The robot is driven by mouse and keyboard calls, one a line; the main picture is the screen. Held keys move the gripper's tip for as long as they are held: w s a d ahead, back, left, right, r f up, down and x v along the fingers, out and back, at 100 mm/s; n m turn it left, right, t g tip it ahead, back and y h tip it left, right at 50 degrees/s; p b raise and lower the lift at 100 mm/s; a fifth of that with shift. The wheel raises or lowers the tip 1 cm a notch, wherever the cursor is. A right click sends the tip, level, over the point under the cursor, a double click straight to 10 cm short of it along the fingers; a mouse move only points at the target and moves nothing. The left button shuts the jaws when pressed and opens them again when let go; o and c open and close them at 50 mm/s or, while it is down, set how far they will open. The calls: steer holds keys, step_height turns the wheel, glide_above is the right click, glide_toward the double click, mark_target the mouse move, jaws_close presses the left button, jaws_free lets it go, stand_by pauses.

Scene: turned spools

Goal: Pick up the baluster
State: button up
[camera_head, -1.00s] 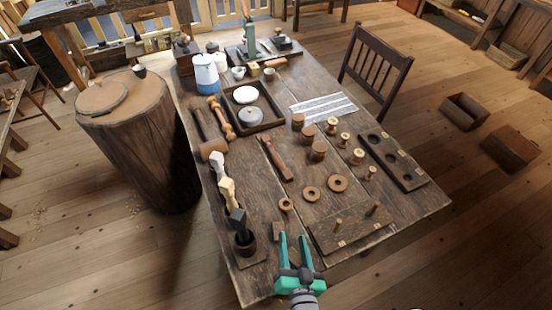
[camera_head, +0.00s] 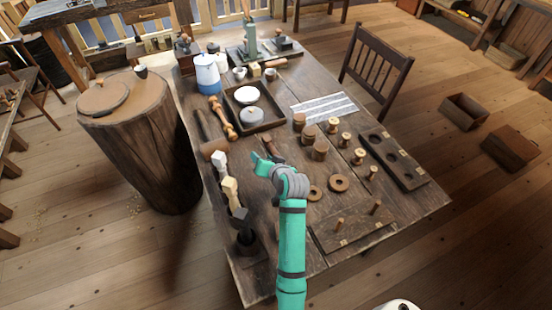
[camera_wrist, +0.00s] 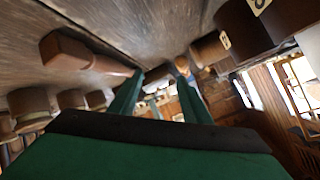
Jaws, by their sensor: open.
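The baluster (camera_head: 223,117), a light brown turned piece with rounded swellings, lies on the workbench left of the dark square tray. My gripper (camera_head: 262,157) is above the middle of the bench, nearer the camera and right of the baluster, apart from it. In the wrist view my gripper (camera_wrist: 158,105) shows two green fingers spread apart with nothing held between them. A small orange-brown rounded end (camera_wrist: 182,64) beyond the fingers may be the baluster; it is too small to be sure. That view looks upside down, with the bench top above.
A mallet (camera_head: 213,148) lies just left of the gripper. A tapered square-ended wooden piece (camera_wrist: 70,50) lies close beside the fingers. The dark tray (camera_head: 270,122) holds round items. Tool heads (camera_head: 230,187) stand along the left edge; several spools (camera_head: 320,149) stand at right.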

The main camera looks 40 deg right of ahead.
mark_target(274, 150)
steer(key=d+r+n+g, duration=0.1)
steer(key=d+n+g, duration=0.1)
steer(key=d+r+n+g+y, duration=0.1)
steer(key=d+n+g, duration=0.1)
steer(key=d, duration=0.1)
steer(key=d+r+n+g, duration=0.2)
steer(key=n+g, duration=0.1)
steer(key=shift+s+d+r+y, duration=0.1)
steer(key=shift+s+d+y, duration=0.15)
steer(key=shift+y, duration=0.05)
steer(key=x, duration=0.5)
steer(key=shift+w+x, duration=0.2)
steer(key=shift+x, duration=1.2)
steer(key=shift+w+x, duration=0.2)
steer(key=shift+x, duration=1.2)
steer(key=shift+d+r, duration=0.2)
steer(key=shift+c, duration=0.4)
jaws_close()
